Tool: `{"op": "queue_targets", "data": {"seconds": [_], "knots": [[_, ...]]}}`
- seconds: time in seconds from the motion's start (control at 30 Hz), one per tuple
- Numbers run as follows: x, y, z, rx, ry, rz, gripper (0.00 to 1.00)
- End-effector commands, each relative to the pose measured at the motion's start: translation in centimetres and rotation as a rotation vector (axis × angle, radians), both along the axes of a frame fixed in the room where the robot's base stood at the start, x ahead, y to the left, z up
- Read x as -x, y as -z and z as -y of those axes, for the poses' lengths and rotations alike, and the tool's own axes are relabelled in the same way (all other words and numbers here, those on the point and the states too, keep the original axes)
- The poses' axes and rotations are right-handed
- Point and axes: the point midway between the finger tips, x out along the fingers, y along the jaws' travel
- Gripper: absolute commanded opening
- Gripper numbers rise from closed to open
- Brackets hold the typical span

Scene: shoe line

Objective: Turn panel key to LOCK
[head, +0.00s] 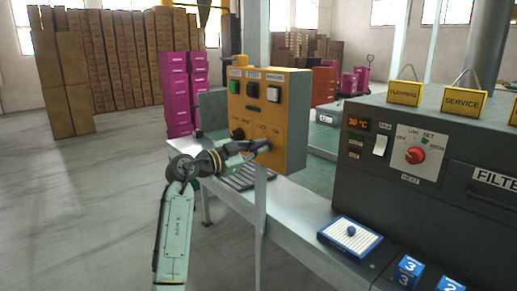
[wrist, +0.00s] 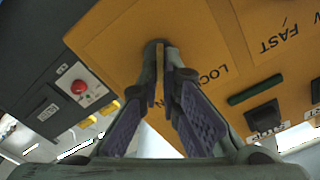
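The yellow control panel (head: 295,125) stands on a post at the line. Its lower right front carries the LOCK and ON lettering, which also shows beside the key spot in the wrist view. My gripper (head: 264,146) reaches the panel face there from the front left. In the wrist view my gripper (wrist: 162,62) has its fingertips close together at the dark round key seat, with a thin edge of the panel key (wrist: 160,72) between them. The fingers hide most of the key, so I cannot read its exact angle.
A dark knob (head: 238,133) sits left of the key, and several buttons line the panel top. A grey heater cabinet (head: 455,135) with a red dial (head: 415,155) stands to the right. The floor at left is clear.

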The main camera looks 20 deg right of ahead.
Motion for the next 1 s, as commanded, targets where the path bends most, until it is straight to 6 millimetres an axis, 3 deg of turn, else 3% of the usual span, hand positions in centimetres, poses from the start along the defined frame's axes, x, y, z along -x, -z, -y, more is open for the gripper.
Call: {"op": "queue_targets", "data": {"seconds": [0.63, 1.0], "knots": [[0.01, -0.02, -0.01, 0.009, 0.001, -0.024, 0.00], [-0.14, -0.16, 0.01, 0.088, 0.002, -0.238, 0.00]]}}
